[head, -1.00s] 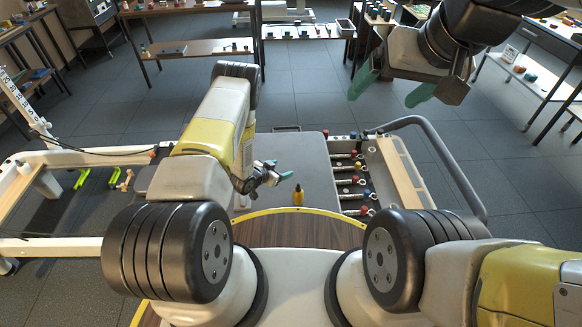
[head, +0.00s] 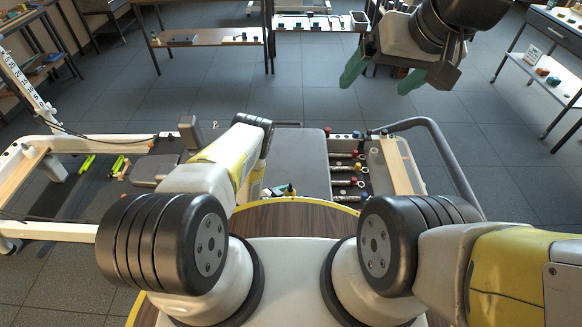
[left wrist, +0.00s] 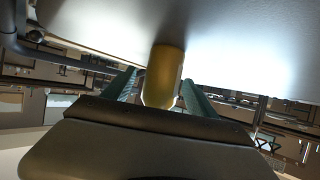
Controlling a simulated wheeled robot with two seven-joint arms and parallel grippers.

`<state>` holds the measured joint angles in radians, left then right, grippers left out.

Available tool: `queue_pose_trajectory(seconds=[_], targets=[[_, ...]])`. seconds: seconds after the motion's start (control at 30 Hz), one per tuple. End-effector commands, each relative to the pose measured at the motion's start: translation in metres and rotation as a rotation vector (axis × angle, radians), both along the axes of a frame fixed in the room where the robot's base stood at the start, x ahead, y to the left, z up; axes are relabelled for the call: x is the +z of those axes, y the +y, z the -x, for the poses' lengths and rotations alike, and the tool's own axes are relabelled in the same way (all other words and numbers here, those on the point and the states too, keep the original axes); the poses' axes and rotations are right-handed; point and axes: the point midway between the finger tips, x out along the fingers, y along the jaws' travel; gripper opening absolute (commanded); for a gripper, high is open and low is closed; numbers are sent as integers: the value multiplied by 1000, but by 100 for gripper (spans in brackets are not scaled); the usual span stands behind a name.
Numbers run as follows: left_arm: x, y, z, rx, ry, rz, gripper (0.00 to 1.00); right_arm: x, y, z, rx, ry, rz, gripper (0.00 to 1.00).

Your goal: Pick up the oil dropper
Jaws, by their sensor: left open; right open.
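The oil dropper (left wrist: 163,72) is a small yellow bottle. In the left wrist view it stands between the two teal fingers of my left gripper (left wrist: 160,88), which is open around it. I cannot tell whether either finger touches it. In the head view my left gripper (head: 279,190) is low over the grey padded carriage (head: 300,165), partly behind my own arm, and the bottle is mostly hidden there. My right gripper (head: 382,77) is open and empty, high at the upper right, far from the dropper.
The reformer's springs with coloured ends (head: 346,170) lie right of the carriage, beside a curved dark rail (head: 450,160). A round wooden top with a yellow edge (head: 300,215) is in front of me. Shelves with small items (head: 205,38) stand behind, with open floor between.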

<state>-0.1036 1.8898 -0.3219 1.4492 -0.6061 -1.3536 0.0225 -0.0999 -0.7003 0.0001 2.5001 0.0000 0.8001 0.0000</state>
Motion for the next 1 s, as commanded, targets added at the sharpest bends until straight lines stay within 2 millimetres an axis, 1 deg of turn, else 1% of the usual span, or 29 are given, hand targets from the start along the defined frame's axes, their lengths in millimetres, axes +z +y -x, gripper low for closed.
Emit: queue_pose_trajectory(seconds=[0.1, 0.2, 0.43, 0.47, 0.6, 0.67, 0.7, 0.77, 0.8, 1.0], targets=[[-8, -11, -11, -3, -2, -1, 67, 0, 0, 0, 0, 0, 0, 89], [-11, -15, -16, -1, 0, 0, 67, 0, 0, 0, 0, 0, 0, 89], [-12, -16, -17, 0, 0, 0, 67, 0, 0, 0, 0, 0, 0, 89], [-12, -16, -17, 0, 0, 0, 63, 0, 0, 0, 0, 0, 0, 89], [-11, -16, -17, 0, 0, 0, 35, 0, 0, 0, 0, 0, 0, 89], [-11, -16, -17, 0, 0, 0, 24, 0, 0, 0, 0, 0, 0, 89], [-11, -16, -17, 0, 0, 0, 16, 0, 0, 0, 0, 0, 0, 89], [-11, -16, -17, 0, 0, 0, 4, 0, 0, 0, 0, 0, 0, 89], [-11, -16, -17, 0, 0, 0, 0, 0, 0, 0, 0, 0, 0, 89], [-11, -16, -17, 0, 0, 0, 0, 0, 0, 0, 0, 0, 0, 89]])
